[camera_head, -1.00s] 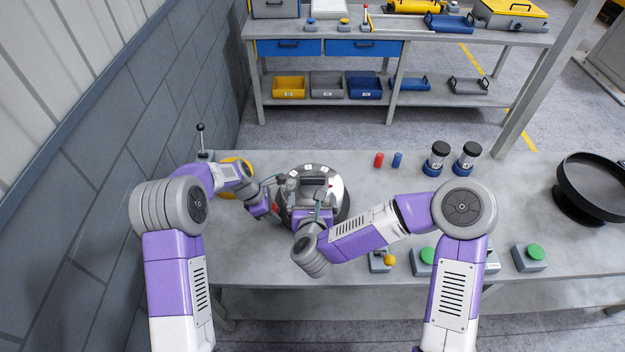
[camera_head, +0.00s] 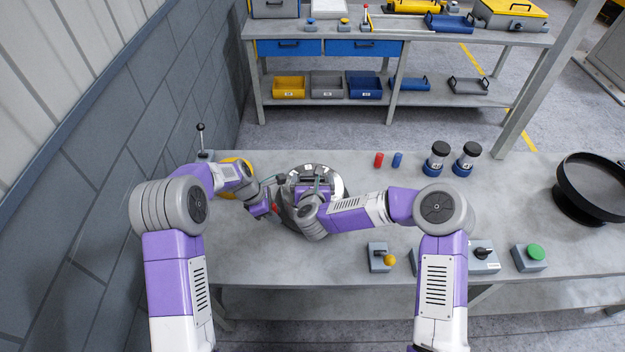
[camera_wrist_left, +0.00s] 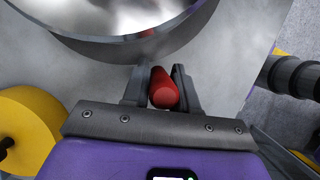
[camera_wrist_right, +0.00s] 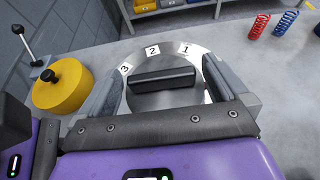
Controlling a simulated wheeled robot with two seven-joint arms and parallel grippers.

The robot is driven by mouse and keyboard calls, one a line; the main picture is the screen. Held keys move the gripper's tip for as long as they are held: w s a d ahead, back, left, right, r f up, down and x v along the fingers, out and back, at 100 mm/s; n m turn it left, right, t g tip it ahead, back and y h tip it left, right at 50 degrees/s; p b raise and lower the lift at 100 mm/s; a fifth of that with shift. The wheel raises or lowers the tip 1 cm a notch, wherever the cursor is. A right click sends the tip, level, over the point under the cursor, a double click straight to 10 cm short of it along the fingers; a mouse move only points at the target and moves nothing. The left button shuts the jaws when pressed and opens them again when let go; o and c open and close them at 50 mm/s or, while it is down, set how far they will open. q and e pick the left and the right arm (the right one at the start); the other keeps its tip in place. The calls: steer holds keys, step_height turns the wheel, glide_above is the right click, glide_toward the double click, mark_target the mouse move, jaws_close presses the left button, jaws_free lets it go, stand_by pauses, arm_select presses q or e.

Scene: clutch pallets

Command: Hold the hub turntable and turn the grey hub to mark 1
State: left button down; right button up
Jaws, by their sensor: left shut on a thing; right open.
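The hub turntable (camera_head: 340,184) is a round dark base with a shiny metal ring on the bench. Its ring carries the marks 3, 2 and 1 (camera_wrist_right: 184,48), seen in the right wrist view. The grey hub (camera_wrist_right: 163,78) in its middle has a dark raised bar across it. My right gripper (camera_wrist_right: 163,92) is open over the hub, one finger on each side of the bar, apart from it. My left gripper (camera_wrist_left: 162,92) is shut on a red grip (camera_wrist_left: 163,88) beside the turntable's rim. How the grip joins the turntable is hidden. In the head view my right arm hides most of the hub.
A yellow disc (camera_wrist_right: 62,85) with a black knob and an upright lever (camera_head: 201,140) stand left of the turntable. Red and blue springs (camera_head: 388,160), two black-capped jars (camera_head: 452,160) and a black round pan (camera_head: 590,188) lie right. Switch boxes (camera_head: 380,257) line the front edge.

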steer(key=shift+c, duration=0.5)
steer(key=c, duration=0.8)
steer(key=shift+d, duration=0.1)
steer(key=n+y, duration=0.2)
steer(key=y, duration=0.1)
steer(key=shift+d+n+g, duration=0.25)
steer(key=shift+n+g, duration=0.05)
steer(key=shift+n, duration=0.1)
steer(key=n+y, duration=0.1)
steer(key=y, duration=0.1)
steer(key=n+g+y, duration=0.1)
steer(key=n+y, duration=0.1)
steer(key=shift+w+d+n, duration=0.2)
steer(key=shift+n, duration=0.1)
steer(key=n+g+y, duration=0.4)
steer(key=n, duration=0.1)
steer(key=shift+w+d+g, duration=0.15)
steer(key=shift+w+g, duration=0.05)
steer(key=shift+g, duration=0.2)
steer(key=shift+n+y, duration=0.3)
